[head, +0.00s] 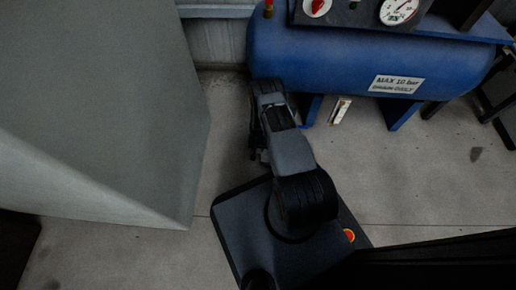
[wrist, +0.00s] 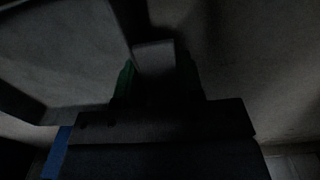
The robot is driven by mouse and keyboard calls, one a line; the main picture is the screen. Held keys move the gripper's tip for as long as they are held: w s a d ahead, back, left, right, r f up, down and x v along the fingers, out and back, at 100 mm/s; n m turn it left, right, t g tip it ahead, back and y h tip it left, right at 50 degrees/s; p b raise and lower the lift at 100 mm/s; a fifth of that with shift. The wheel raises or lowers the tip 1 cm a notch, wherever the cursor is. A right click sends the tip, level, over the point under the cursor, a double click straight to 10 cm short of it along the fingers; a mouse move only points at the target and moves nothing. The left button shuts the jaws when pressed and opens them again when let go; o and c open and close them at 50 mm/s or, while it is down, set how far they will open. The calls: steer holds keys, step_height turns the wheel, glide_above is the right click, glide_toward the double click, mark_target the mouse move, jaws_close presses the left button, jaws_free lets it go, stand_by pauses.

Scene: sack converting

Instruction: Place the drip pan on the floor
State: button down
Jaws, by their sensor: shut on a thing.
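My gripper (wrist: 157,82) is in the dark lower middle of the wrist view, with green showing at both fingers. It is shut on a pale grey piece (wrist: 154,58), which I take to be part of the drip pan. Shadow hides the rest of the pan, and I cannot make out its outline or tilt. In the head view my arm reaches away from my base to the front of a blue tank, and its own links hide the gripper and what it holds. The concrete floor (head: 420,185) lies around my base.
A large grey casing (head: 95,95) fills the left of the head view, close to my arm. Open floor lies at right.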

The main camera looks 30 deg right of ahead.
steer(key=c, duration=0.8)
jaws_free()
steer(key=shift+o, duration=0.2)
